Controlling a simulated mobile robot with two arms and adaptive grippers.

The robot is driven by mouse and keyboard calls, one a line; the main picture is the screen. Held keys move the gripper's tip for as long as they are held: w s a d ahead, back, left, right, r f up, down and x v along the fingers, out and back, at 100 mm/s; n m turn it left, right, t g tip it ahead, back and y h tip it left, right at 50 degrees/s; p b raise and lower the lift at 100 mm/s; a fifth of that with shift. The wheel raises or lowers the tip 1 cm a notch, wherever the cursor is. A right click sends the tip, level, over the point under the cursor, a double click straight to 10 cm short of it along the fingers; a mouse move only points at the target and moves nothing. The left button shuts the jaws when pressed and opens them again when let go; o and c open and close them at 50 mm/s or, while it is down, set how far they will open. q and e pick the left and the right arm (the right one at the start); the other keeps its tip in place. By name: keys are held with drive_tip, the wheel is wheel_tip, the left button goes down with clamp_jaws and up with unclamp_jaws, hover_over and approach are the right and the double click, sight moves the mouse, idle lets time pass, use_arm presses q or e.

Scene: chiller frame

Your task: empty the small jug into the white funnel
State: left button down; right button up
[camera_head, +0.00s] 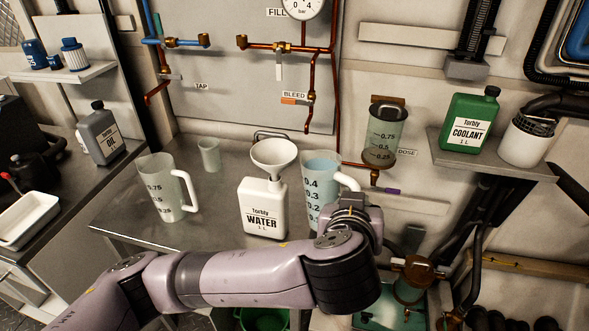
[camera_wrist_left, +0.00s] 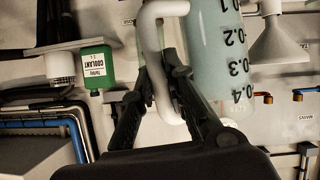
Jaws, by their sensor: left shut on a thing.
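The small jug (camera_head: 318,180) is clear, marked up to 0.4, and holds pale blue liquid. It looks upright, just right of the white funnel (camera_head: 275,155). The funnel sits in the neck of the white WATER bottle (camera_head: 264,212) on the bench. My left gripper (camera_wrist_left: 163,82) is shut on the jug's white handle (camera_wrist_left: 152,40); the jug (camera_wrist_left: 215,55) also shows in the left wrist view, with the funnel (camera_wrist_left: 280,42) beyond it. My arm hides the jug's base, so I cannot tell whether it touches the bench. My right gripper is not in view.
A larger empty-looking jug (camera_head: 158,192) and a small cup (camera_head: 209,156) stand left of the bottle on the metal bench (camera_head: 215,222). A dosing vessel (camera_head: 382,135) and copper pipes are on the wall behind. A green coolant bottle (camera_head: 470,122) stands on the right shelf.

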sight(338, 176)
use_arm(q)
drive_tip(key=shift+r, duration=0.15)
idle(0.4)
drive_tip(key=shift+w+a+r+p, duration=0.15)
drive_tip(key=shift+r+p, duration=0.1)
drive_tip(key=shift+p, duration=0.15)
drive_tip(key=shift+w+a+r+n+g+p, duration=0.35)
drive_tip(key=shift+w+a+r+p, duration=0.25)
drive_tip(key=shift+p, duration=0.25)
drive_tip(key=shift+w+a+r+n+g+h+p, duration=0.3)
drive_tip(key=shift+w+a+r+p, duration=0.25)
drive_tip(key=shift+w+p, duration=0.4)
drive_tip(key=shift+s, duration=0.1)
drive_tip(key=shift+r+g+p, duration=0.25)
drive_tip(key=shift+p, duration=0.3)
drive_tip(key=shift+w+a+r+n+g+h+p, duration=0.15)
drive_tip(key=shift+w+a+r+n+p, duration=0.2)
drive_tip(key=shift+p, duration=0.5)
drive_tip(key=shift+w+a+r+n+g+h+p, duration=0.2)
drive_tip(key=shift+r+p, duration=0.25)
drive_tip(key=shift+p, duration=0.35)
drive_tip(key=shift+d, duration=0.1)
